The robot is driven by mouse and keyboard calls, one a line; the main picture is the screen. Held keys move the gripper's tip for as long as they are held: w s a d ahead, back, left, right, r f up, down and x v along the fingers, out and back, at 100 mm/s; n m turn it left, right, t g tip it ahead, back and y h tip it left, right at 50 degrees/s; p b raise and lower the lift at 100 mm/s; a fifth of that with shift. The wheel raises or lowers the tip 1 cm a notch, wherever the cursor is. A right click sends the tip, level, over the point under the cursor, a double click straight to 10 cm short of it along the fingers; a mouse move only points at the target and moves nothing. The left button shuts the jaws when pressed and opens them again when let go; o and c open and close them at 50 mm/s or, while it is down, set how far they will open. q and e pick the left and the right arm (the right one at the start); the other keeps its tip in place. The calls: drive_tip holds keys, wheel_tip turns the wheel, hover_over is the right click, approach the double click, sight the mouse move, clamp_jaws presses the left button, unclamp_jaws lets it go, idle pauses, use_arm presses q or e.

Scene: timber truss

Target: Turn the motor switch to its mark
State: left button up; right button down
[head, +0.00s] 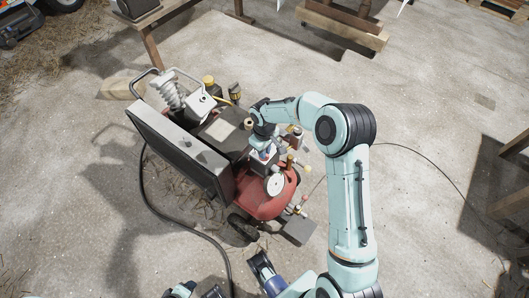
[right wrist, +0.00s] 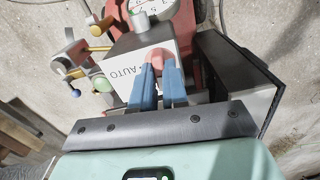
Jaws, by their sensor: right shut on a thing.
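The motor switch is a red knob (right wrist: 157,55) on a grey box marked AUTO (right wrist: 128,62), seen in the right wrist view. My right gripper (right wrist: 158,72) has its two blue fingers shut on the knob, one on each side. The fingers hide part of the knob and of the box face, and I cannot make out the mark. In the head view my right gripper (head: 263,153) reaches down over the red compressor (head: 267,203), and the knob is hidden there.
A white round gauge (head: 275,186) and brass fittings sit close to my right gripper. A large dark panel (head: 175,150) stands left of the compressor. A black hose (head: 170,220) lies on the floor. The concrete floor at right is mostly clear, with a thin cable.

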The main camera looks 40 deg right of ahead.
drive_tip(key=c, duration=1.5)
unclamp_jaws()
drive_tip(key=shift+n, duration=0.4)
drive_tip(key=o, duration=0.7)
drive_tip(key=shift+r+p, duration=2.1)
drive_tip(key=shift+r, duration=0.95)
drive_tip(key=shift+s+f, duration=0.1)
drive_tip(key=shift+f, duration=0.05)
